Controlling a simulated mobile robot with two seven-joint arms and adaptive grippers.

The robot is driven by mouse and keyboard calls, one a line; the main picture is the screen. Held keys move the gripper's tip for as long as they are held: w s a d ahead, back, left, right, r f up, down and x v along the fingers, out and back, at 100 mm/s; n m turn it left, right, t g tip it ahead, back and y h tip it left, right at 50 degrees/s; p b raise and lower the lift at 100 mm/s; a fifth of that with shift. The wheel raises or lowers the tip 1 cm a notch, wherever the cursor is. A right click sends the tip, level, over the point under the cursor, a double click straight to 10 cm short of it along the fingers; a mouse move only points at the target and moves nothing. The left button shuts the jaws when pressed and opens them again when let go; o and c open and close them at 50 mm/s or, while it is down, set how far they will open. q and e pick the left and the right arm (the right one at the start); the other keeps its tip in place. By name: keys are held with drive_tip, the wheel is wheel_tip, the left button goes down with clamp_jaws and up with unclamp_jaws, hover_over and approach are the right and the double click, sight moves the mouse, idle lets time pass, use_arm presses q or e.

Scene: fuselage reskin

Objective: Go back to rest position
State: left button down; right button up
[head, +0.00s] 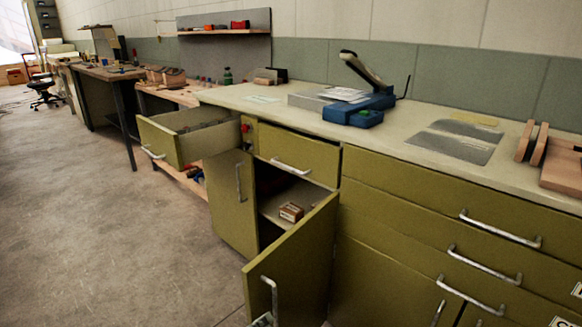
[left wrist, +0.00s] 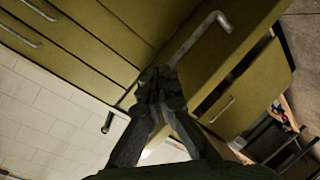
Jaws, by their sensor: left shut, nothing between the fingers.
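My left gripper (head: 262,321) just enters the bottom edge of the head view, beside the lower end of the silver handle (head: 271,296) on the open cabinet door (head: 299,262). In the left wrist view my left gripper (left wrist: 160,85) has its dark fingers together, with nothing between them. The same handle (left wrist: 205,30) shows just beyond the fingertips; I cannot tell whether they touch it. My right gripper is in neither view.
The open cabinet holds a small box (head: 291,212). The worktop (head: 240,95) carries a blue machine (head: 362,108) and grey sheets (head: 450,147). The floor (head: 90,220) at left is clear.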

use_arm(q)
drive_tip(key=s+a+f+m+g+y, duration=0.2)
drive_tip(key=s+a+f+y, duration=0.3)
drive_tip(key=a, duration=0.6)
drive_tip(key=s+a+f+m+g+y, duration=0.15)
drive_tip(key=a+f+y, duration=0.25)
drive_tip(key=a+f, duration=0.55)
drive_tip(key=s+a+f+m+g+y, duration=0.1)
drive_tip(key=s+a+m+g+y, duration=0.15)
drive_tip(key=s+a, duration=0.6)
drive_tip(key=s+a+m+g+y, duration=0.25)
drive_tip(key=s+a, duration=0.25)
drive_tip(key=a, duration=0.7)
drive_tip(key=s+d+f+n+h, duration=0.1)
drive_tip(key=d+f, duration=0.2)
drive_tip(key=d, duration=0.7)
drive_tip(key=s+d+f+n+h, duration=0.1)
drive_tip(key=d+f+n+h, duration=0.1)
drive_tip(key=d, duration=0.8)
drive_tip(key=shift+s+d+f+g+h, duration=0.3)
drive_tip(key=shift+d+f+g, duration=0.05)
drive_tip(key=shift+f, duration=0.35)
drive_tip(key=shift+a+n, duration=0.1)
drive_tip(key=shift+n, duration=0.25)
